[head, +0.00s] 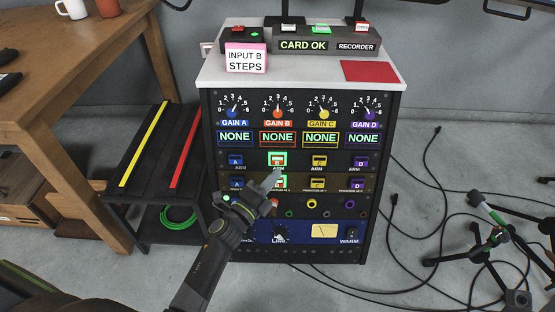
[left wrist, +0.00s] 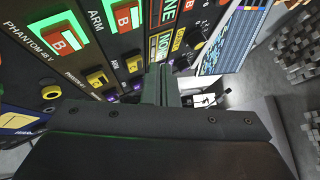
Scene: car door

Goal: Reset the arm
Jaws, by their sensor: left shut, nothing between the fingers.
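My left gripper (head: 270,184) is shut and empty in front of the rack panel's lower button rows. Its closed fingers (left wrist: 163,85) also show in the left wrist view, pointing along the panel; I cannot tell whether they touch it. The ARM row has a blue A button (head: 236,161), a B button (head: 278,159) with a lit green frame, a yellow C button (head: 319,161) and a purple D button (head: 361,161). Below, the phantom B button (head: 283,182) also has a green frame and is partly hidden by my gripper. My right gripper is out of view.
The rack's white top (head: 300,75) holds an "INPUT B STEPS" sign (head: 246,59), a "CARD OK" box (head: 325,42) and a red card (head: 370,71). A low black stand (head: 150,150) and wooden table (head: 70,60) are left. Cables and tripod legs (head: 490,235) lie right.

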